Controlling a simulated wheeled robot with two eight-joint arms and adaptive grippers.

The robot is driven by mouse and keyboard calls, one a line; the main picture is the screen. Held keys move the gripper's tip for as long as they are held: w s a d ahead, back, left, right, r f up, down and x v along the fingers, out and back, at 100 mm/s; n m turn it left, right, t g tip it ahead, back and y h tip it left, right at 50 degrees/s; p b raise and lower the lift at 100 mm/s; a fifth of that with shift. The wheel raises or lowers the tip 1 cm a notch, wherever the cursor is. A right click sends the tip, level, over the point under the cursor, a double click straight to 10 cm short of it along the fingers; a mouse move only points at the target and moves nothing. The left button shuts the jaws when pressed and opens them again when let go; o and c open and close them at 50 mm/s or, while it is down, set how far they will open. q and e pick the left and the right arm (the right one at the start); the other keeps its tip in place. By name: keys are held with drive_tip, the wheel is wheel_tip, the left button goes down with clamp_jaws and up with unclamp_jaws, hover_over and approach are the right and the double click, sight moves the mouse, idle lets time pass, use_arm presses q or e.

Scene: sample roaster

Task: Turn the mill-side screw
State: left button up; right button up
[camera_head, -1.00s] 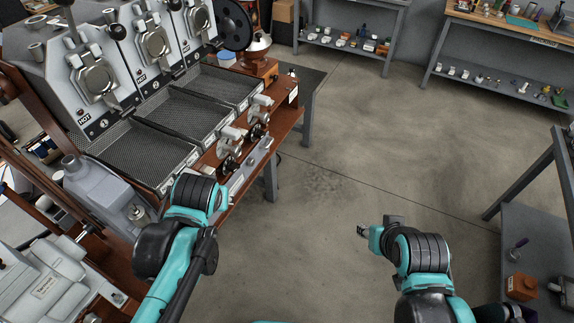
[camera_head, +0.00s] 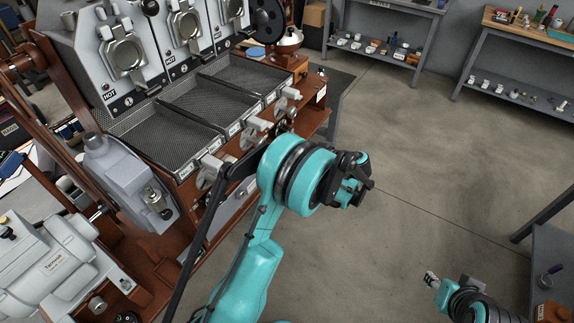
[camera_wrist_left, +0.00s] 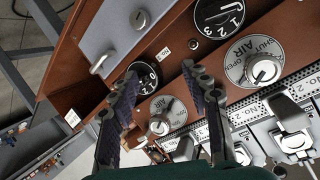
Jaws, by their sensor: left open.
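My left gripper (camera_head: 357,180) is over the open floor, right of the roaster bench in the head view. In the left wrist view the same gripper (camera_wrist_left: 160,76) is open and empty, its two dark fingers apart in front of the bench's brown panel. A round slotted metal piece (camera_wrist_left: 140,19) sits on a grey plate above the fingers. I cannot tell whether it is the mill-side screw. My right gripper (camera_head: 432,281) is low at the right, small and partly seen.
Mesh trays (camera_head: 170,135) line the bench. The floor (camera_head: 420,140) to its right is clear; shelves (camera_head: 385,20) stand behind.

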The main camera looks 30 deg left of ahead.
use_arm(q)
wheel_tip(320, 180, down, 10)
drive_tip(key=d+n+y+b, duration=0.1)
drive_tip(key=n+y+b, duration=0.1)
drive_tip(key=n+y, duration=0.2)
drive_tip(key=w+a+g+b, duration=0.1)
drive_tip(key=a+b, duration=0.1)
drive_tip(key=a, duration=0.5)
drive_tip(key=shift+w+a+f+n+y, duration=0.2)
drive_tip(key=shift+a+f+n+y, duration=0.1)
drive_tip(key=shift+a+n, duration=0.1)
clamp_jaws()
